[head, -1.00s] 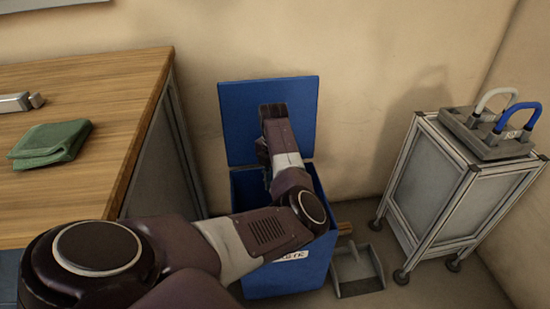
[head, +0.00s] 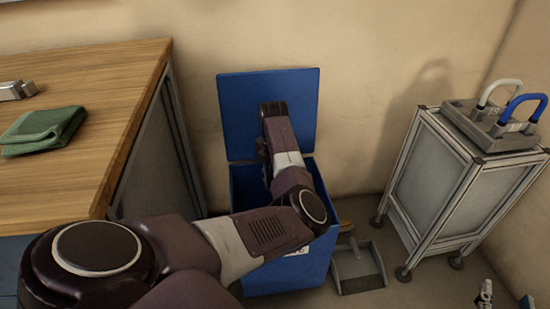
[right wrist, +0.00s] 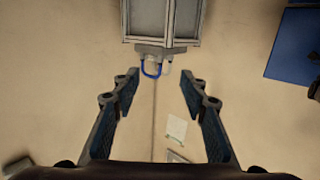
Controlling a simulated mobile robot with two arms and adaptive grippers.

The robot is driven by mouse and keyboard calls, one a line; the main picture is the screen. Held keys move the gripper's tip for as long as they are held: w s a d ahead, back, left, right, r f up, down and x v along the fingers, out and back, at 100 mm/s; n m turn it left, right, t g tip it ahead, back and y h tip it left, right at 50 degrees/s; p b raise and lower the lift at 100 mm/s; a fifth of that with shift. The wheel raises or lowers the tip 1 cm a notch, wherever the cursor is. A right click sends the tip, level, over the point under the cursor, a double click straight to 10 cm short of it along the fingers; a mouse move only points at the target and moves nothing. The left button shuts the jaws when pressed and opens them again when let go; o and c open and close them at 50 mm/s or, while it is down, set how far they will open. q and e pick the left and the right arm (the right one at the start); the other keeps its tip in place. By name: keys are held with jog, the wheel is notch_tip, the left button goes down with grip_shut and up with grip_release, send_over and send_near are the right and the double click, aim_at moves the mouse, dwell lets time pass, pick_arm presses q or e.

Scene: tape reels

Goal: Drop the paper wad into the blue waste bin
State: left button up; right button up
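The blue waste bin (head: 285,277) stands on the floor against the wall, right of the table. Its lid (head: 240,95) is up. My right arm crosses in front of the bin, with its last links in front of the lid and opening. In the head view my right gripper is mostly hidden by the arm. In the right wrist view my right gripper (right wrist: 159,85) is open, with nothing between its fingers. A blue panel, part of the bin or its lid, shows there at the right edge (right wrist: 293,45). I see no paper wad; the bin's inside is hidden. My left gripper is not in view.
A wooden table (head: 90,75) with a folded green cloth (head: 45,130) is at left. A grey dustpan (head: 358,268) lies right of the bin. A wheeled cart (head: 435,180) bears a grey block with white and blue handles. Small objects (head: 485,295) show at bottom right.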

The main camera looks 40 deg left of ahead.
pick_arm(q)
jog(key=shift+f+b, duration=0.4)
pick_arm(e)
jog(key=shift+a+r+t+y, duration=0.15)
jog(key=shift+r+t, duration=0.3)
jog(key=shift+r, duration=0.45)
jog(key=shift+a+r+t+y, duration=0.15)
jog(key=shift+r+t, duration=0.25)
jog(key=shift+r, duration=0.5)
jog(key=shift+a+r+t+y, duration=0.15)
jog(key=shift+r+t, duration=0.3)
jog(key=shift+r, duration=0.45)
jog(key=shift+d, duration=0.1)
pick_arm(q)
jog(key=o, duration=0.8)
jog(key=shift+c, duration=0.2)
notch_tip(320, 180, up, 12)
